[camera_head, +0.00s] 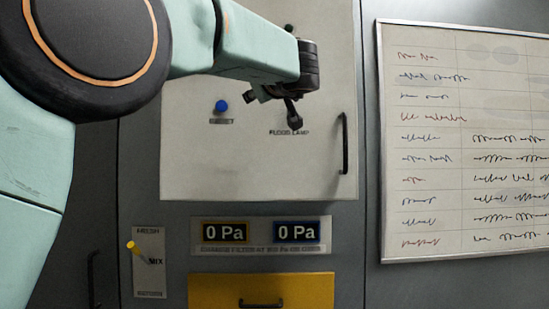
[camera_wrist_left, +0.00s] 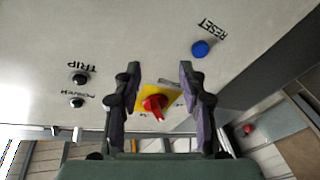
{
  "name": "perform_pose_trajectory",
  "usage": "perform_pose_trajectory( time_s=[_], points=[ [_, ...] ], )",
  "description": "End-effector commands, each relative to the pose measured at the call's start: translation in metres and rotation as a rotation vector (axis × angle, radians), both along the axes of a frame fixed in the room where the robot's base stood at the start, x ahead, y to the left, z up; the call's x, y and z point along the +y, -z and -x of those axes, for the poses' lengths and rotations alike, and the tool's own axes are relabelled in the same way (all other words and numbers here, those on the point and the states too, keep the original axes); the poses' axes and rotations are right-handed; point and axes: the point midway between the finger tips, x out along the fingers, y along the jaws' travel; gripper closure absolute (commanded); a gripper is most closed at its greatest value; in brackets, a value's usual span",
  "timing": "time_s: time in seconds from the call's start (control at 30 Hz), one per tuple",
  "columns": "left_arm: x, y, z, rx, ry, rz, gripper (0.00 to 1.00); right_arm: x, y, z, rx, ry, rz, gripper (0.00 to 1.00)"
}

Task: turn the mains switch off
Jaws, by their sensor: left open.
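The mains switch (camera_wrist_left: 155,106) shows in the left wrist view as a red rotary knob on a yellow plate, on the pale cabinet front (camera_wrist_left: 230,75). In the head view I cannot see it; my left arm covers part of that cabinet. My left gripper (camera_wrist_left: 160,68) is open and empty. In the wrist view the red knob appears between its two fingers; I cannot tell whether they touch it. In the head view the left gripper (camera_head: 277,104) is in front of the pale cabinet (camera_head: 250,170). My right gripper is not in view.
A blue reset button (camera_head: 221,106) is on the cabinet, left of my gripper. A black handle (camera_head: 344,143) is at its right edge. Below are two "0 Pa" displays (camera_head: 261,233), a yellow drawer (camera_head: 220,290) and a yellow lever (camera_head: 134,247). A whiteboard (camera_head: 460,150) hangs at right.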

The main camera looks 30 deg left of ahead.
Motion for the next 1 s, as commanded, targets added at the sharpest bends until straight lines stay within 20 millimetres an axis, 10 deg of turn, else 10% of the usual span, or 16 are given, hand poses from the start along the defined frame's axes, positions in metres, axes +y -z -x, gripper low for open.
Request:
perform_pose_trajectory(
  time_s=[1.0],
  points=[
    [-0.008,0.142,-0.053,0.128,0.066,-0.109,0.58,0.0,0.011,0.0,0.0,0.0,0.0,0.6]
  ],
)
